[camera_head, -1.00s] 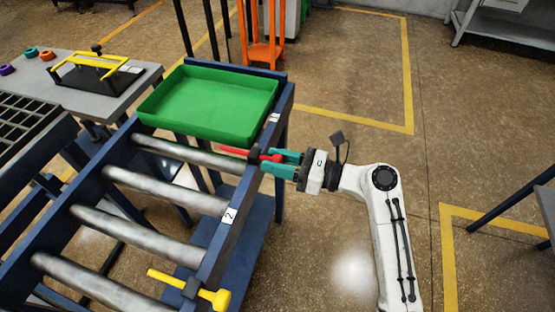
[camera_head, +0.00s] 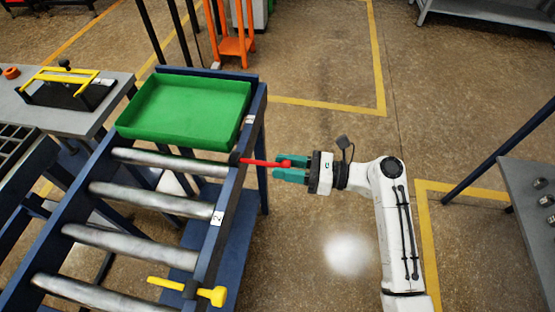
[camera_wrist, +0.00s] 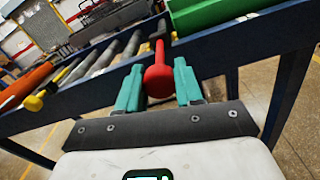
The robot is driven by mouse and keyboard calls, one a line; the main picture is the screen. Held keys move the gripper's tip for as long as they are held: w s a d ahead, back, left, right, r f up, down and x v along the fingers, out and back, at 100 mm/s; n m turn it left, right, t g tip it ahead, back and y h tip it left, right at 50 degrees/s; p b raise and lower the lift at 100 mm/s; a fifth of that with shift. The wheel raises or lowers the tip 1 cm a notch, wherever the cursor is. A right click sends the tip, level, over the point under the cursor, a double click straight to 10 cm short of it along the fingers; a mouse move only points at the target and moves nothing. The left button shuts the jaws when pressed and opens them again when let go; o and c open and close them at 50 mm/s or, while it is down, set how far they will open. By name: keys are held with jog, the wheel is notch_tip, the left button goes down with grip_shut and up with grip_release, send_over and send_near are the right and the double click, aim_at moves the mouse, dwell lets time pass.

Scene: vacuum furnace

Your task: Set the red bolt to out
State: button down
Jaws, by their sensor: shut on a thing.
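The red bolt (camera_head: 262,162) runs sideways through a dark holder on the right rail of the roller conveyor (camera_head: 207,225). Most of its red shaft shows on the outer right side of the rail. My gripper (camera_head: 284,168) has its teal fingers around the bolt's knob end and is shut on it. In the wrist view the red bolt (camera_wrist: 159,75) points away from me, its round knob between the two teal fingers. The bolt's far end at the rail is small and partly hidden.
A green tray (camera_head: 160,137) sits at the conveyor's far end. A yellow bolt (camera_head: 210,295) crosses the same rail nearer to me. A grey table (camera_head: 530,200) stands at right. The floor right of the conveyor is open.

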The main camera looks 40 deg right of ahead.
jog(key=shift+s+d, duration=0.1)
jog(key=shift+s, duration=0.05)
jog(key=c, duration=1)
grip_release()
jog(key=shift+d, duration=0.15)
jog(key=shift+o, duration=1.3)
jog(key=v, duration=1)
jog(key=shift+s+d+b, duration=0.2)
jog(key=shift+s+b, duration=0.15)
jog(key=shift+b, duration=0.1)
